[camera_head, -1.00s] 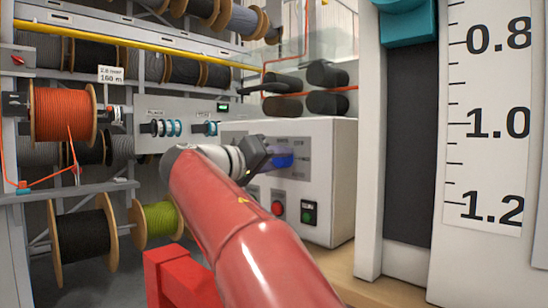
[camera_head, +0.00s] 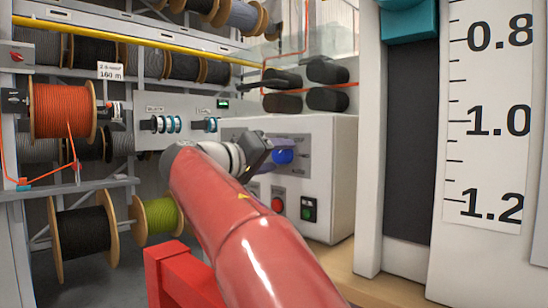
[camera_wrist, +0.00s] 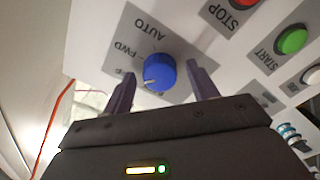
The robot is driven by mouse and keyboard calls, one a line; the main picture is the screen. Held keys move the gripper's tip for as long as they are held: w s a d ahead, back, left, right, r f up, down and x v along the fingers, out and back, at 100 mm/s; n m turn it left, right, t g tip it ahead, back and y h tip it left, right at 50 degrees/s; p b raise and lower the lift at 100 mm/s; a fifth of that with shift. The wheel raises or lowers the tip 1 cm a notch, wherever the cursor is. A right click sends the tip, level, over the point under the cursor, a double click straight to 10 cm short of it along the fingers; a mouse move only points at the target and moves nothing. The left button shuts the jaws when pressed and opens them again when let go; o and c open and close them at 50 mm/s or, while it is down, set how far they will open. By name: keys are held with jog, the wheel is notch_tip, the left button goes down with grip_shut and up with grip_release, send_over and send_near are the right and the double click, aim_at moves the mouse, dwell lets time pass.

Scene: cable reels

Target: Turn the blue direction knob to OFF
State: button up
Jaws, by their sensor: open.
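The blue direction knob (camera_head: 283,156) is on the grey label plate of the white control box. In the wrist view the knob (camera_wrist: 160,72) lies between the two fingers of my gripper (camera_wrist: 161,71), with a visible gap on both sides. Its white mark is toward the lower left of its face. AUTO and FWD read upside down to its upper left; a further label beside the left finger is partly hidden. I cannot tell exactly which label the mark meets. In the head view my gripper (camera_head: 260,151) is open, just left of the knob and partly in front of the plate.
Below the knob are a red stop button (camera_head: 278,205) and a green start button (camera_head: 308,209). A second panel with small dials (camera_head: 170,125) stands to the left. Cable reels fill the rack, including an orange reel (camera_head: 62,110). A ruler strip (camera_head: 487,120) stands at the right.

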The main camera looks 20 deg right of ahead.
jog(key=shift+a, duration=0.1)
jog(key=v, duration=0.7)
jog(key=shift+a, duration=0.3)
jog(key=shift+s, duration=0.1)
